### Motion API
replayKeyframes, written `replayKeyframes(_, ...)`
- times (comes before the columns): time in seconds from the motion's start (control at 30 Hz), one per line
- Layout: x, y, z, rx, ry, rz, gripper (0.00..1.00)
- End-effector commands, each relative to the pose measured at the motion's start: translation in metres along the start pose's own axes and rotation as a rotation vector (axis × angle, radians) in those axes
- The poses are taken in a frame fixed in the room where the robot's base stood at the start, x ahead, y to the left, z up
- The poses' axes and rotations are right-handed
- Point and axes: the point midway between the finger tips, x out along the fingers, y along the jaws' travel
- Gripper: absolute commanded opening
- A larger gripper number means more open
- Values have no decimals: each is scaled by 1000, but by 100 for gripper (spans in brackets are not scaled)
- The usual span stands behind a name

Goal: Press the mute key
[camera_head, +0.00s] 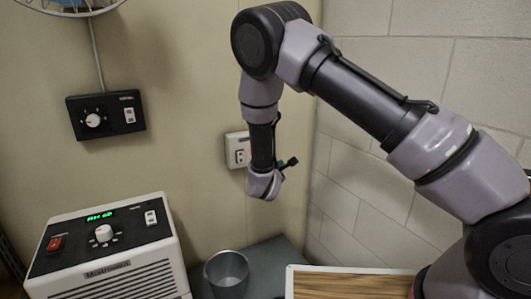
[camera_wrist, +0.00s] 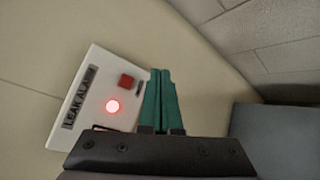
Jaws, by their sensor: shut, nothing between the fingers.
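The leak alarm panel (camera_wrist: 98,96) is a white box on the wall with a dark "LEAK ALARM" label. A small dark strip beside the key is too small to read. In the head view the panel (camera_head: 236,150) is just left of my forearm, which may cover its right side. My gripper (camera_wrist: 162,76) has green fingers closed together and empty. In the wrist picture the fingertips appear right of the red key; I cannot tell the gap, but no contact is visible.
A black control box (camera_head: 105,114) with a knob and switch is on the left wall. A white machine (camera_head: 103,250) with a green display stands below it. A grey metal cup (camera_head: 227,272) and a wood-topped board (camera_head: 345,284) are in front, below my arm.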

Motion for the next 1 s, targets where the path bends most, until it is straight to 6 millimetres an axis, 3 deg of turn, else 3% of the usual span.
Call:
replayKeyframes(0.37,5,3,-3,2,-1,-1,0)
replayKeyframes(1.0,58,42,-40,3,-2,-2,0)
